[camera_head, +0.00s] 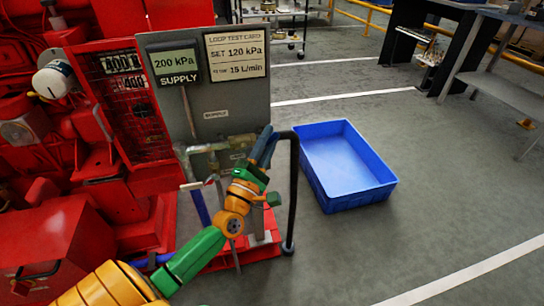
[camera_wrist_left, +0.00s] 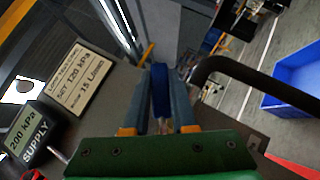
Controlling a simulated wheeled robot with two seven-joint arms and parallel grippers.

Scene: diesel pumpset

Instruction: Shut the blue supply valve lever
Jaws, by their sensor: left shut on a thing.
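The blue supply valve lever (camera_wrist_left: 160,88) stands between my left gripper's two fingers in the left wrist view. My left gripper (camera_wrist_left: 160,98) is shut on it, one finger along each side. In the head view my left gripper (camera_head: 266,146) is at the right part of the brass pipework (camera_head: 212,148), in front of the grey panel's lower right edge. There the lever is largely hidden by the fingers, and I cannot tell its exact angle. My right gripper is in neither view.
The grey panel (camera_head: 230,103) carries a 200 kPa supply display (camera_head: 177,62) and a loop test card (camera_head: 236,54). A black bent tube (camera_head: 293,195) stands just right of my gripper. A blue crate (camera_head: 378,193) lies on the floor beyond. Red machinery (camera_head: 45,235) fills the left.

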